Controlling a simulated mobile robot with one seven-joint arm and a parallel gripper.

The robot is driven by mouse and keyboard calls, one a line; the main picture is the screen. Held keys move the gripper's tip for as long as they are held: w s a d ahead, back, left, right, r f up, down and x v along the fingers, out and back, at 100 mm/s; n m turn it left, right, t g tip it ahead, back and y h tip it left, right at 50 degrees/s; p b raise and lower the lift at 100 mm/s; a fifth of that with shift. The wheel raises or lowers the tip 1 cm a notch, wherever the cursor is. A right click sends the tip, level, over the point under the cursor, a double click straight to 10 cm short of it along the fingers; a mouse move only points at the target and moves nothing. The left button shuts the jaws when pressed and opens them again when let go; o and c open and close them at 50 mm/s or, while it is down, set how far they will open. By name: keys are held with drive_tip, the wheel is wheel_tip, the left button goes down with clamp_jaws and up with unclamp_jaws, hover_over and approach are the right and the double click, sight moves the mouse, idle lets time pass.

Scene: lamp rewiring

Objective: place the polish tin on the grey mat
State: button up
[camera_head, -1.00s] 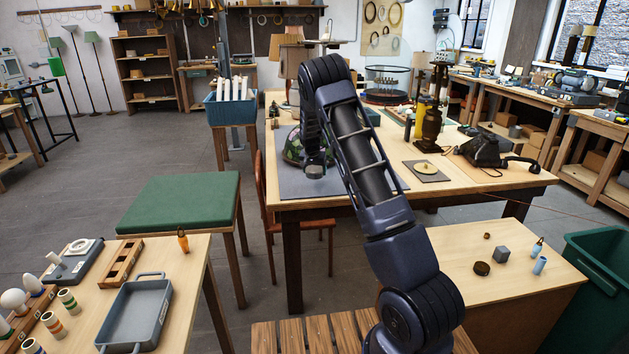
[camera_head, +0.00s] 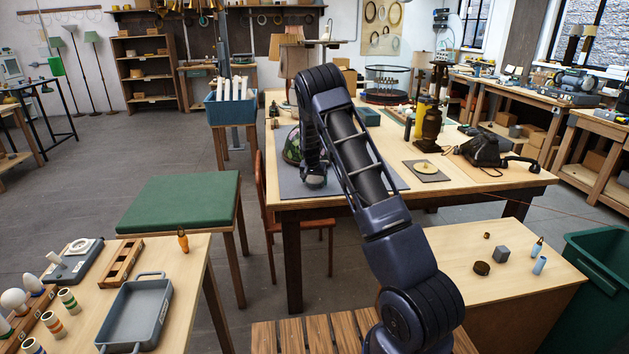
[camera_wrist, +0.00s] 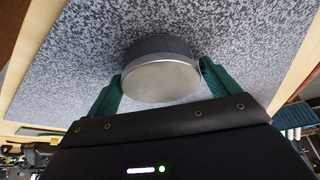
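The polish tin (camera_wrist: 160,80) is a round, dark-sided tin with a pale metallic face, seen close up in the wrist view. My gripper (camera_wrist: 162,82) has its two green fingers on either side of the tin and appears shut on it. The grey mat (camera_wrist: 60,70) is speckled and fills most of the wrist view behind the tin. In the head view my gripper (camera_head: 314,182) is low over the left part of the grey mat (camera_head: 289,187) on the large table. I cannot tell whether the tin touches the mat.
A coloured glass shade (camera_head: 292,149) stands close behind my gripper at the mat's left. A small dark mat with a brass disc (camera_head: 427,167), a dark lamp base (camera_head: 432,128) and a black telephone-like object (camera_head: 482,151) stand to the right. The mat's front left is clear.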

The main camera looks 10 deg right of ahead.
drive_tip(key=shift+o, duration=0.7)
drive_tip(key=shift+r, duration=0.2)
drive_tip(key=v, duration=1.1)
drive_tip(key=s+d+r+n+y, duration=0.1)
drive_tip(key=s+d+r, duration=0.3)
drive_tip(key=s+r, duration=0.8)
drive_tip(key=s+d+r+n+y, duration=0.1)
drive_tip(key=s+d+r, duration=0.3)
drive_tip(key=s+r, duration=0.8)
drive_tip(key=s+d+f+n, duration=0.1)
drive_tip(key=s+n, duration=0.1)
drive_tip(key=s, duration=3.2)
drive_tip(key=shift+d+f+n+t, duration=0.3)
drive_tip(key=shift+d+f, duration=0.05)
drive_tip(key=shift+f, duration=0.05)
